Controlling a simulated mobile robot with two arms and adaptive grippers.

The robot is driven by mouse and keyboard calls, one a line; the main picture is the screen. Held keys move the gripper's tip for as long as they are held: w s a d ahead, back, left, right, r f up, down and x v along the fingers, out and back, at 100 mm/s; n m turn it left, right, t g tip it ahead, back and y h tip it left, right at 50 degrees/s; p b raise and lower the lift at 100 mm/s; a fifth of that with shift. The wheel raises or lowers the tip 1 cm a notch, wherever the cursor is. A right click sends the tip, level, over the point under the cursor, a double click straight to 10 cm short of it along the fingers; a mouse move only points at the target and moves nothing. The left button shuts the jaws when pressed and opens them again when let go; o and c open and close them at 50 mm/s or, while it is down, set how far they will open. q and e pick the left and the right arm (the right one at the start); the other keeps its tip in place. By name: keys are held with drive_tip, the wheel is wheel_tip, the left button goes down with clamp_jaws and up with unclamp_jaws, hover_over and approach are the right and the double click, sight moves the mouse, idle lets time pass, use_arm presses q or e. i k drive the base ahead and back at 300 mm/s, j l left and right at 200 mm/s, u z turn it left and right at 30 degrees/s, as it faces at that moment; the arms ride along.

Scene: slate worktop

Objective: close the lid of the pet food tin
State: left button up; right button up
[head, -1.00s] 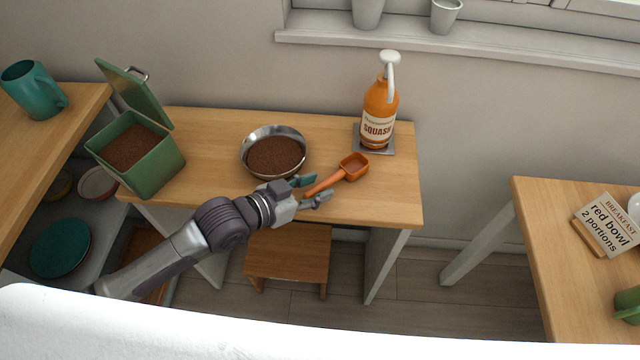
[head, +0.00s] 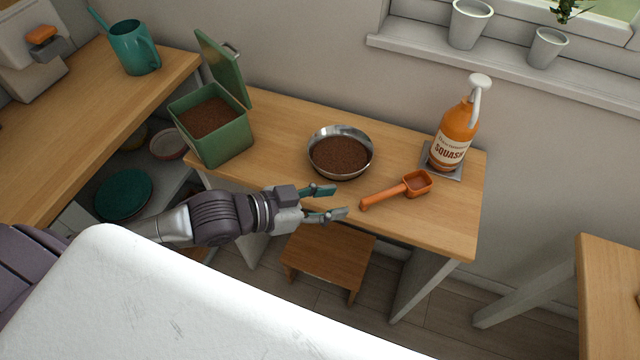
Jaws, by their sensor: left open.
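The green pet food tin (head: 224,142) stands at the left end of the small wooden table, filled with brown kibble. Its lid (head: 221,68) is open and stands up at the back of the tin, with a metal handle or clasp on its far side. My left gripper (head: 338,202) is open and empty, over the table's front edge. It is to the right of the tin and in front of the metal bowl, left of the orange scoop. My right gripper is not in the view.
A metal bowl (head: 367,146) of kibble, an orange scoop (head: 416,184) and an orange squash bottle (head: 455,135) on a grey mat are on the table (head: 290,121). A teal jug (head: 135,48) stands on the left counter. A wooden stool (head: 330,256) is below.

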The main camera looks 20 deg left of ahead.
sight(223, 66)
drive_tip(key=u, duration=1.35)
